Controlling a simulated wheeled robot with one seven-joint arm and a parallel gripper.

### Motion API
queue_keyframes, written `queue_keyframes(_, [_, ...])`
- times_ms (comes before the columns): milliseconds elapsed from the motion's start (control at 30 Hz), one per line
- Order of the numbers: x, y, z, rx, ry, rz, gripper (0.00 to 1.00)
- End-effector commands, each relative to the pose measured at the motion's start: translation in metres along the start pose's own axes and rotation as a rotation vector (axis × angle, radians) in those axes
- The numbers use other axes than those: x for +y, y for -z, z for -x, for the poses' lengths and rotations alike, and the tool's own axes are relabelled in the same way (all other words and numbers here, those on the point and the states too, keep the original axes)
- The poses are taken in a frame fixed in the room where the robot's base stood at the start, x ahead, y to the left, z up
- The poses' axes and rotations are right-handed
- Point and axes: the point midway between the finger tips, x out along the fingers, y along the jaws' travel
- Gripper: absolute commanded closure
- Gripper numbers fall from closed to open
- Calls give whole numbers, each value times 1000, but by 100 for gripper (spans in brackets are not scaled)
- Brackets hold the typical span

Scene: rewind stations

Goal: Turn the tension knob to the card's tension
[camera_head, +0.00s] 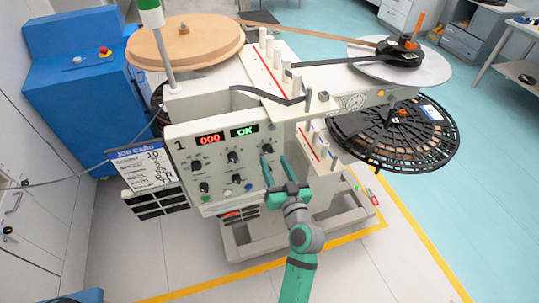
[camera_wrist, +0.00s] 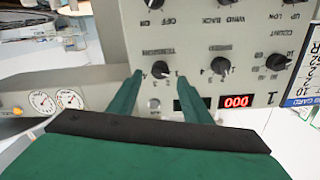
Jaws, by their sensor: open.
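The tension knob (camera_wrist: 161,69) is a black knob with a light pointer on the pale control panel (camera_wrist: 160,30), which appears upside down in the wrist view. In the head view the knob (camera_head: 267,147) is at the panel's upper right. My gripper (camera_wrist: 160,76) is open, its green fingertips on either side of the knob; I cannot tell whether they touch it. In the head view my gripper (camera_head: 274,158) reaches the panel's right part. The job card (camera_head: 150,168) hangs left of the panel; its handwritten figures are too small to read surely.
A red display (camera_head: 210,139) reads 000 and a green one (camera_head: 244,130) reads OK. Several other knobs share the panel. A tan reel (camera_head: 185,42) and a dark slotted reel (camera_head: 395,135) sit on the machine. A blue cabinet (camera_head: 75,90) stands at left.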

Motion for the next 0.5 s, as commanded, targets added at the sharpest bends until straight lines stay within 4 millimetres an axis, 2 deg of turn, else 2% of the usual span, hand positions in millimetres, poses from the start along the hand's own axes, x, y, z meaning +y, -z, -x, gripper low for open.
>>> queue_keyframes(33, [0, 1, -9, 0, 2, 2, 55])
queue_keyframes(200, [0, 0, -31, -1, 1, 1, 55])
queue_keyframes(500, [0, 0, -44, 0, -1, 0, 55])
